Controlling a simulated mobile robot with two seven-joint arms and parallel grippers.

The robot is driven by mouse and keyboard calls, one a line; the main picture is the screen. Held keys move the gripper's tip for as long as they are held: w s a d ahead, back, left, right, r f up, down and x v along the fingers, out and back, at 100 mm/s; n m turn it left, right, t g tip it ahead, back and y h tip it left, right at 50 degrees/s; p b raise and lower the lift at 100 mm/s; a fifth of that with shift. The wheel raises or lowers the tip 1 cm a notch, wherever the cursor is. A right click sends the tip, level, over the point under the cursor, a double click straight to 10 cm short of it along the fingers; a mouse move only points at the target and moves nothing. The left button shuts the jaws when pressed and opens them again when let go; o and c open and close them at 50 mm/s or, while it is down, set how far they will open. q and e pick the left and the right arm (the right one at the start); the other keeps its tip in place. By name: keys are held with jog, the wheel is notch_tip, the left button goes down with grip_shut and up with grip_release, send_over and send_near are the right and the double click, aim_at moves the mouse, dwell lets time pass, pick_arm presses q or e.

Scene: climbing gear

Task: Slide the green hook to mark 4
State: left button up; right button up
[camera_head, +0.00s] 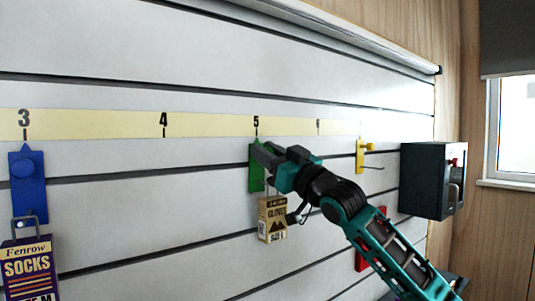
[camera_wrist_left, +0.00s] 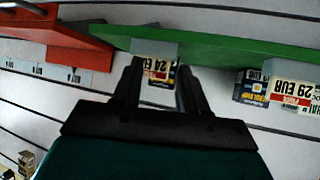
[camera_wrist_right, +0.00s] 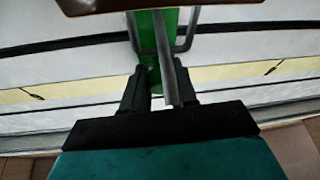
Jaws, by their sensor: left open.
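The green hook (camera_head: 256,181) hangs on the slatted wall, its top under mark 5 (camera_head: 256,124). Mark 4 (camera_head: 164,122) is to its left on the yellow strip. A tan gloves box (camera_head: 272,222) hangs from the hook. My right gripper (camera_head: 264,156) is at the hook, covering part of its plate. In the right wrist view, its open fingers (camera_wrist_right: 160,80) stand on either side of a metal rod in front of the green plate (camera_wrist_right: 150,45). My left gripper (camera_wrist_left: 158,85) is open and empty in its wrist view, away from the hook and outside the head view.
A blue hook (camera_head: 28,185) with a socks pack (camera_head: 30,268) hangs under mark 3. A yellow hook (camera_head: 361,155) and a dark box (camera_head: 432,180) are on the right. The wall under mark 4 is clear. Green (camera_wrist_left: 230,50) and red (camera_wrist_left: 65,38) slabs lie before my left gripper.

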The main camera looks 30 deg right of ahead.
grip_shut()
jog(key=shift+a, duration=0.1)
